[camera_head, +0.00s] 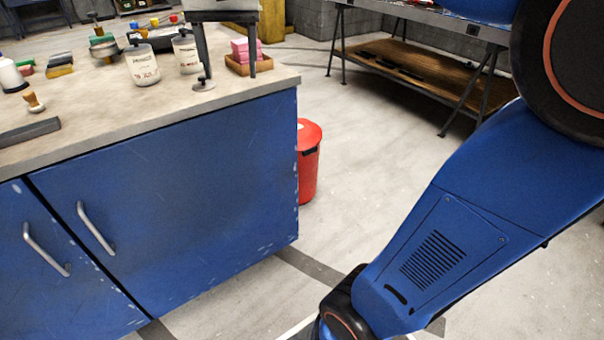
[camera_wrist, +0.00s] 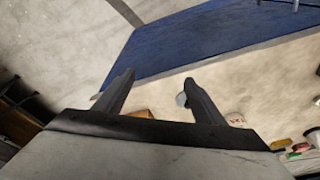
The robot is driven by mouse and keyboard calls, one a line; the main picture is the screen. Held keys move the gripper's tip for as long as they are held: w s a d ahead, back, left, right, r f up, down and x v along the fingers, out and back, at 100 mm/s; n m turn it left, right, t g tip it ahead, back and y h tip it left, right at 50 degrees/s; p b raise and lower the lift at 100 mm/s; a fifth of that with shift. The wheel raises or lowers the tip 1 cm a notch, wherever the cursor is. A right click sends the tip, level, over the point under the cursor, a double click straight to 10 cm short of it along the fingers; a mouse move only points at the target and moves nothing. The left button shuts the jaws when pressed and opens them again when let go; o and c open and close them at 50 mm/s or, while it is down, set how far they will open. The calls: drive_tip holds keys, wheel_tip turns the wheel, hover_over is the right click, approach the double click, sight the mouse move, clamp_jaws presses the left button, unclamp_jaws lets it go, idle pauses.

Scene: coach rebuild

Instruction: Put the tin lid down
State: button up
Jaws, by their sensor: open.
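No tin lid is clearly recognisable in either view.
The blue bench (camera_head: 190,190) has clear top near its front edge. A wooden stamp (camera_head: 34,102) and dark bar (camera_head: 28,132) lie left. A red bin (camera_head: 309,160) stands beside the bench.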

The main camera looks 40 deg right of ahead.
drive_tip(key=s+d+f+n+t, duration=0.1)
drive_tip(key=s+d+f+n, duration=0.1)
drive_tip(key=s+f, duration=0.8)
drive_tip(key=s+d+f+n+t, duration=0.1)
drive_tip(key=s+d+f+n, duration=0.1)
drive_tip(key=s+f, duration=0.8)
wheel_tip(320, 180, down, 3)
drive_tip(key=shift+s+r+n+y, duration=0.1)
drive_tip(key=shift+s+n+y, duration=0.25)
drive_tip(key=shift+n, duration=0.45)
